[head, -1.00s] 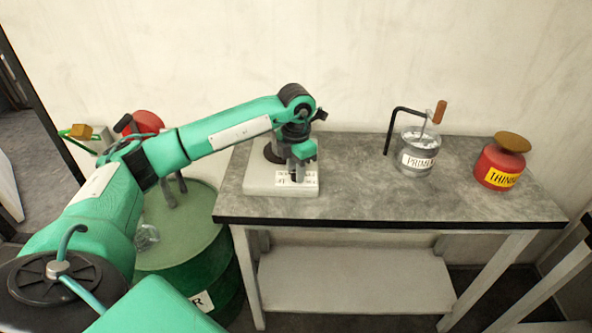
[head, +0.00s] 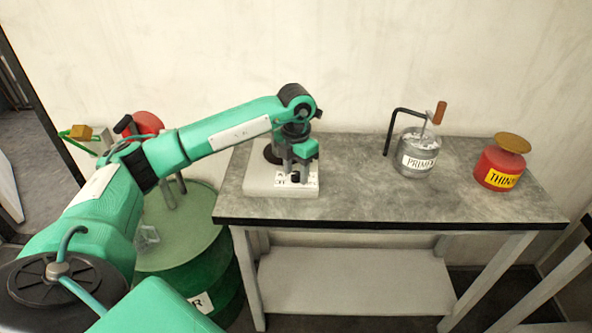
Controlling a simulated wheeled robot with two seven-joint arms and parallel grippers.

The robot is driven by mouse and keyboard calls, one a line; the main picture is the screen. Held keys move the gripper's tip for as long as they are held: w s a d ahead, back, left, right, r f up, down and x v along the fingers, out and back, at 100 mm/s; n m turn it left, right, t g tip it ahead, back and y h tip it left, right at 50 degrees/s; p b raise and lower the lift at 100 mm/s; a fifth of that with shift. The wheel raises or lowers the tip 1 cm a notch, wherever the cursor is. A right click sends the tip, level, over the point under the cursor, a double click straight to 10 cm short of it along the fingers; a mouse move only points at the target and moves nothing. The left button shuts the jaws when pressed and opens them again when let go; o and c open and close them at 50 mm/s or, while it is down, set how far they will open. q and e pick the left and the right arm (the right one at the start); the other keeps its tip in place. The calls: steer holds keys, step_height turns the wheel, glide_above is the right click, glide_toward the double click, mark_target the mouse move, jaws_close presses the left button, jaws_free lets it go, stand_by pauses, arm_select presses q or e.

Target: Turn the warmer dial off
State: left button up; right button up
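The warmer (head: 258,184) is a low pale box at the left end of the grey table, with a dark round plate on top. Its small black dial (head: 295,178) is at the front right, beside a white label with small dark marks. My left gripper (head: 300,168) points down over the dial, very close to it. Whether the fingers touch the dial, and how far apart they are, I cannot tell. The dial's exact setting is too small to read. My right gripper is not in view.
A red THINNER can (head: 498,168) stands at the right end. A green drum (head: 185,250) is left of the table. The table's middle is clear.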

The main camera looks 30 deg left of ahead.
mark_target(296, 173)
arm_select(q)
steer(key=shift+r, duration=0.1)
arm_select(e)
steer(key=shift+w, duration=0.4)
arm_select(q)
step_height(296, 173, up, 14)
steer(key=shift+f+b, duration=0.25)
steer(key=shift+b, duration=0.15)
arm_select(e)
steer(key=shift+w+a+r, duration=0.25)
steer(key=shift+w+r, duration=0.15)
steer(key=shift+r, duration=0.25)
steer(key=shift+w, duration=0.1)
